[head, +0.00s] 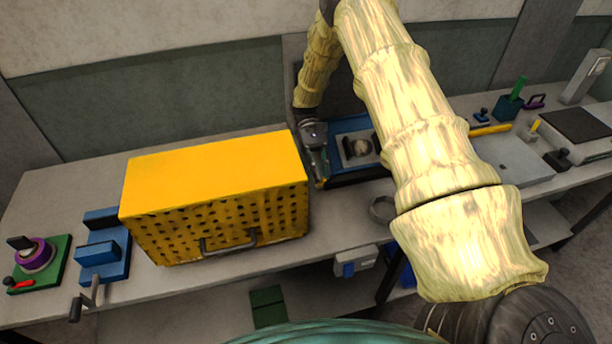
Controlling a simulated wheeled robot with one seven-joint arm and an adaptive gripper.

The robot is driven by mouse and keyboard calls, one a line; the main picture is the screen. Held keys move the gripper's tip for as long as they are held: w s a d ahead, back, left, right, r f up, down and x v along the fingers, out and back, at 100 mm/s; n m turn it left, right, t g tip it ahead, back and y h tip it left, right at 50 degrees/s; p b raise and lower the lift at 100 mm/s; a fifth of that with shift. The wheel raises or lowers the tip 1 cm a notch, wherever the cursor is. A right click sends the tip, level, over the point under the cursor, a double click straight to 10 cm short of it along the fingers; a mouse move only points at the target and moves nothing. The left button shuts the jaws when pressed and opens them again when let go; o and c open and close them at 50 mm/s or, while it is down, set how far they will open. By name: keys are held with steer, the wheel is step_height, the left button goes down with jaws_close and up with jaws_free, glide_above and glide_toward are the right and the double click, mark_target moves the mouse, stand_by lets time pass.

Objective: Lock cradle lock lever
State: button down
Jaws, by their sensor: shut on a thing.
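My gripper (320,181) points down at the cradle's left end, close to the right side of the yellow box. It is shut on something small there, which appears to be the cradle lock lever. The fingers hide most of the lever, so I cannot tell its angle. My arm covers the cradle's right side.
The large yellow perforated box (215,190) stands just left of my gripper, leaving little room there. A grey ring (382,209) lies in front of the cradle. A blue clamp device (102,250) and a green base (45,265) stand far left. Small tools and blocks stand at the right.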

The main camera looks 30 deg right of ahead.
stand_by(0.5)
steer(key=c, duration=1.4)
jaws_free()
steer(key=shift+w+f, duration=0.1)
steer(key=shift+c, duration=0.2)
step_height(320, 180, up, 10)
